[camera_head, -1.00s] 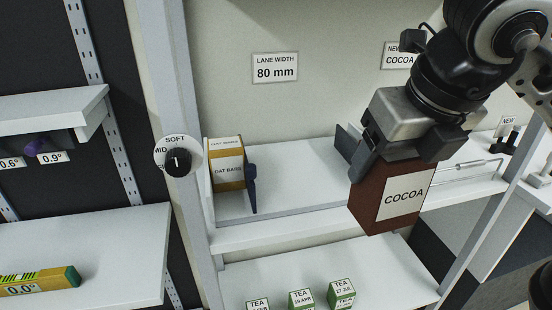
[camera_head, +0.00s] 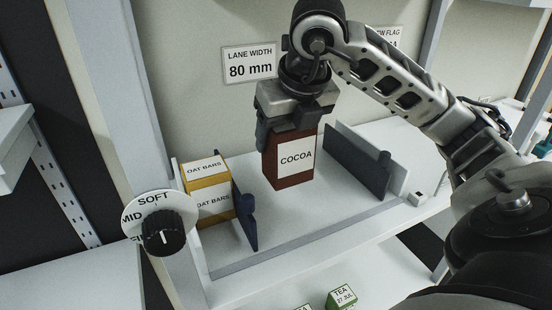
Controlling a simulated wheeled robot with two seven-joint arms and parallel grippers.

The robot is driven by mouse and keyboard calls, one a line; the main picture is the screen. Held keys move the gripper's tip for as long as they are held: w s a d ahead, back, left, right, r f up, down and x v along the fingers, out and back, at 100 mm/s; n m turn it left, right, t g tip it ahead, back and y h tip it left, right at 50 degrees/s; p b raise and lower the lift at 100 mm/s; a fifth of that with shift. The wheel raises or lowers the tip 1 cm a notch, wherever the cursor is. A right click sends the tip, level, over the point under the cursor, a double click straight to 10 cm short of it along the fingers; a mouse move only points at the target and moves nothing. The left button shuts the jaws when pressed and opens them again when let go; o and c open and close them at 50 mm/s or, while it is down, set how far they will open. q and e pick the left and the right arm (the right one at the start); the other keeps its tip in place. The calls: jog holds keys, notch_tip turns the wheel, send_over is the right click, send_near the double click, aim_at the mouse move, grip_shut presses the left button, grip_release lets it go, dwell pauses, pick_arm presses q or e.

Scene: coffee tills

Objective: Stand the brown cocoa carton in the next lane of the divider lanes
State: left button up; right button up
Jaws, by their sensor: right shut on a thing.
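The brown cocoa carton (camera_head: 290,161), with a white COCOA label, hangs upright in my right gripper (camera_head: 291,126), which is shut on its top. The carton is over the white shelf (camera_head: 330,207), between a blue divider (camera_head: 246,214) on its left and a grey divider (camera_head: 356,164) on its right. It touches neither divider. I cannot tell whether its base touches the shelf. The yellow oat bars carton (camera_head: 208,189) stands left of the blue divider. My left gripper is not in view.
A LANE WIDTH 80 mm sign (camera_head: 250,65) is on the back wall. A dial with a black knob (camera_head: 164,233) is on the left post. Tea boxes (camera_head: 341,298) stand on the lower shelf. The shelf front between the dividers is clear.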

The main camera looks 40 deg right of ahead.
jog(key=x, duration=0.3)
jog(key=w+x, duration=0.1)
jog(key=x, duration=0.2)
jog(key=shift+w+d+f, duration=0.1)
jog(key=shift+f, duration=0.6)
jog(key=shift+f+b, duration=0.25)
jog(key=shift+b, duration=0.05)
jog(key=o, duration=1)
jog(key=shift+r, duration=0.1)
jog(key=shift+o, duration=0.2)
jog(key=shift+r, duration=0.1)
